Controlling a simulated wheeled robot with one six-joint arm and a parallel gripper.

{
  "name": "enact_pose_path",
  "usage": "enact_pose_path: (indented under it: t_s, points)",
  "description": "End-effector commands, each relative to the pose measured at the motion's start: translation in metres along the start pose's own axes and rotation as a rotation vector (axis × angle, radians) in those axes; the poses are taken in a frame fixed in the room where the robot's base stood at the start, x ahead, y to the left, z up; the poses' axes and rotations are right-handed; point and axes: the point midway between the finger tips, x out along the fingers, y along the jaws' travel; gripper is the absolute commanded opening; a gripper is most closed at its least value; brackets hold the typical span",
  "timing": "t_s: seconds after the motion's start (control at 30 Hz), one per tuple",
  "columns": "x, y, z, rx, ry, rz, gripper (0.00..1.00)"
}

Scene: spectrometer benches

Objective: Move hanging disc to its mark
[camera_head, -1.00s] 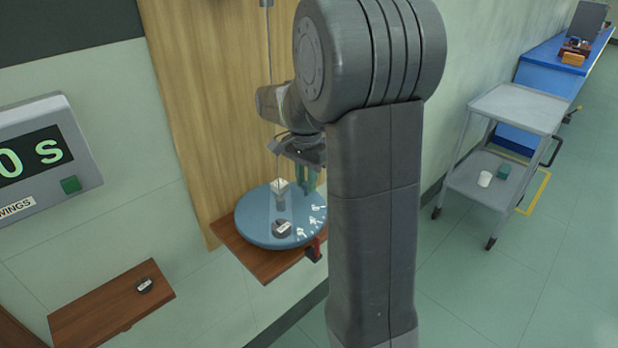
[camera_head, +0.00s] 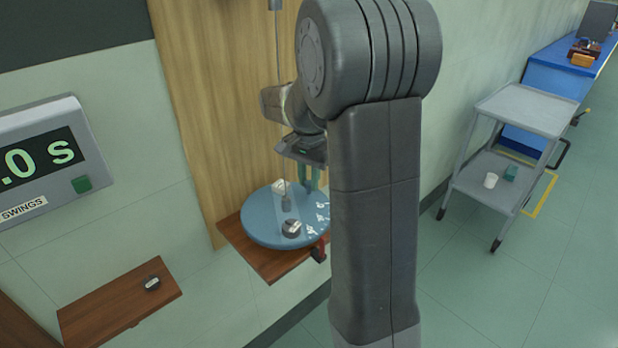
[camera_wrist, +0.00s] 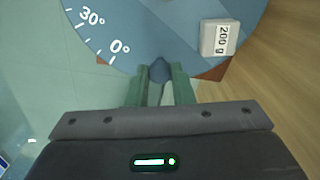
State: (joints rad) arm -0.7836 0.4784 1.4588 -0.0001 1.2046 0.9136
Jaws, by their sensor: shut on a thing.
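The hanging disc (camera_head: 258,220) is blue and round, hung from a thin rod (camera_head: 279,60) in front of a wooden board. White degree figures run along its right rim; 0° and 30° are readable in the wrist view. My gripper (camera_wrist: 160,75) is shut on a small dark blue knob (camera_wrist: 159,70) at the disc's edge. In the head view, my green fingertips (camera_head: 309,180) come down at the disc's far right side. I cannot tell which mark is meant.
Left are a lower shelf (camera_head: 110,308) with a dark weight and a wall timer (camera_head: 40,160). A grey trolley (camera_head: 525,107) stands right on open floor.

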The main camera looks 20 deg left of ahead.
Motion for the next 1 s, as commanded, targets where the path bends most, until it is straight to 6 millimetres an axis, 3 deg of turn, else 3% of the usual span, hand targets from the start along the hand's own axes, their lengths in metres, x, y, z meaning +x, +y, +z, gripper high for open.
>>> enact_pose_path:
  t_s: [0.03,0.07,0.17,0.57,0.67,1.0]
  points:
    - [-0.001,-0.001,0.000,0.000,0.002,-0.002,0.00]
    - [-0.001,-0.001,0.000,0.000,0.002,-0.002,0.23]
    - [-0.001,-0.001,0.000,0.000,0.002,-0.002,0.43]
    - [-0.008,-0.001,-0.001,0.001,0.002,-0.003,0.43]
    - [-0.023,-0.001,-0.001,0.001,0.004,-0.004,0.43]
    - [-0.100,-0.001,-0.001,0.001,0.004,-0.005,0.43]
